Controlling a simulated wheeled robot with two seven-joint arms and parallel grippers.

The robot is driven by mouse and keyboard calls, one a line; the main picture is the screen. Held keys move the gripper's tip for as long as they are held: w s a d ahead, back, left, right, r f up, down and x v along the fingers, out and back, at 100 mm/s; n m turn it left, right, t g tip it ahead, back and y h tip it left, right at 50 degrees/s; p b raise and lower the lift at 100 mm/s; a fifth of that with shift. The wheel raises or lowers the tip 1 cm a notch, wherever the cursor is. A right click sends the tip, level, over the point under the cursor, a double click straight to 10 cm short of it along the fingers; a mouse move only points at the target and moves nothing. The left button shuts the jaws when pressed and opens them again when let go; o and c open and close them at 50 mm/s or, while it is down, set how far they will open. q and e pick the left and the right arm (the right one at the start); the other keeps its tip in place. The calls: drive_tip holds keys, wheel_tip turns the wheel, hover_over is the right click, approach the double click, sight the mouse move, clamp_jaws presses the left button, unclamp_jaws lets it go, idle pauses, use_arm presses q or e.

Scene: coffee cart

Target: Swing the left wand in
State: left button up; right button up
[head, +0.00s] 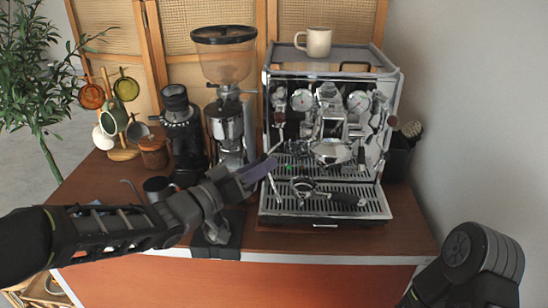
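The chrome espresso machine (330,70) stands at the back right of the cart. Its left wand (274,187) is a thin metal tube hanging at the machine's left front, above the drip tray. My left gripper (268,163) reaches in from the left with its tips at the wand's upper part. The tips overlap the wand in the picture; I cannot tell whether they touch it or how far they are open. My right arm shows at the lower right, and its gripper is out of the picture.
A portafilter (345,199) lies on the drip tray (318,213). A grinder (224,60) stands left of the machine, with a black tamping stand (217,247) in front. A mug (315,42) sits on top of the machine. A mug tree (119,154) stands at the left.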

use_arm(q)
drive_tip(key=shift+x, duration=2.3)
drive_tip(key=shift+c, duration=0.4)
clamp_jaws()
